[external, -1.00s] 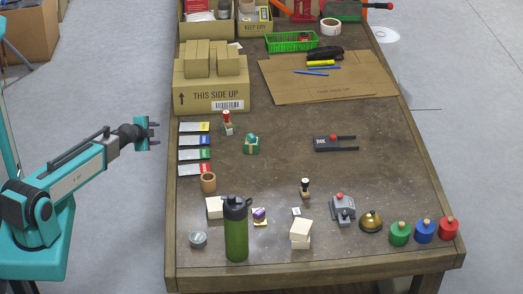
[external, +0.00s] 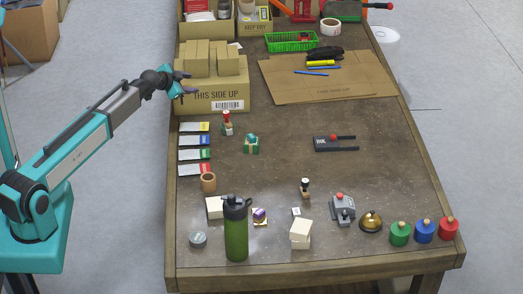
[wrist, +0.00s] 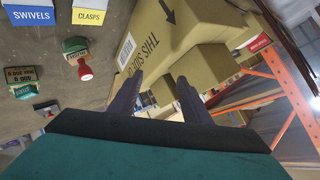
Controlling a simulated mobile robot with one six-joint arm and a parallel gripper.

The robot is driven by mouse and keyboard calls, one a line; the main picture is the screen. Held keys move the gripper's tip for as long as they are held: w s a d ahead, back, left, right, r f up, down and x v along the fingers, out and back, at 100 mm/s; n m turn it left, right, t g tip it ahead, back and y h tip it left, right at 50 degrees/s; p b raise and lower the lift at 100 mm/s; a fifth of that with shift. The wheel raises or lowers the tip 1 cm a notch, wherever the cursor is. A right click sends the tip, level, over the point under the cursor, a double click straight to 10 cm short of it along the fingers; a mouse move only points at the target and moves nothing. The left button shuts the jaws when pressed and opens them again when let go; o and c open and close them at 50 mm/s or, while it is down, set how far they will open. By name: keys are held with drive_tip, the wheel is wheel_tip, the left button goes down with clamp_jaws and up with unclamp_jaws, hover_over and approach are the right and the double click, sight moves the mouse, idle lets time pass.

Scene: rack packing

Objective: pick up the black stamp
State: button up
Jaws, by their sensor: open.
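The black stamp (external: 305,188) stands upright on the workbench, in the middle of its near half, with a dark handle on a small light base. My gripper (external: 187,82) is open and empty, raised at the left of the bench in front of the cardboard box, well away from the black stamp. In the wrist view the two fingers of my gripper (wrist: 158,97) are spread apart, with the cardboard box (wrist: 175,35) beyond them.
A red-topped stamp (external: 227,123) and a green stamp (external: 251,144) stand near the labelled cards. A green bottle (external: 236,230), pale blocks (external: 300,234) and a grey device (external: 342,208) stand around the black stamp. Bare tabletop lies behind it.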

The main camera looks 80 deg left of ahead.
drive_tip(key=w+d+r+n+t+h+b, duration=0.1)
drive_tip(key=w+d+r+t+b, duration=0.2)
drive_tip(key=w, duration=0.8)
drive_tip(key=w+d+r+t+b, duration=0.1)
drive_tip(key=w+d+r+b, duration=0.3)
drive_tip(key=w, duration=0.7)
drive_tip(key=m+h+b, duration=0.5)
drive_tip(key=m+h, duration=0.2)
drive_tip(key=h, duration=0.5)
approach(302, 182)
drive_tip(key=a, duration=0.4)
drive_tip(key=w+a+f, duration=0.1)
drive_tip(key=a, duration=0.3)
drive_tip(key=a+f, duration=0.1)
drive_tip(key=a, duration=0.2)
drive_tip(key=shift+w+a, duration=0.25)
drive_tip(key=shift+a, duration=0.15)
drive_tip(key=d+m+h, duration=0.1)
drive_tip(key=d, duration=0.1)
drive_tip(key=d+m+h+b, duration=0.1)
drive_tip(key=d, duration=0.2)
drive_tip(key=d+f+m+h+b, duration=0.1)
drive_tip(key=d+h, duration=0.1)
drive_tip(key=d, duration=0.1)
drive_tip(key=shift+w+d, duration=0.1)
drive_tip(key=shift+w, duration=0.05)
drive_tip(key=shift+d+m, duration=0.25)
drive_tip(key=shift+m, duration=0.05)
drive_tip(key=shift+p+x, duration=0.4)
drive_tip(key=shift+x, duration=3.9)
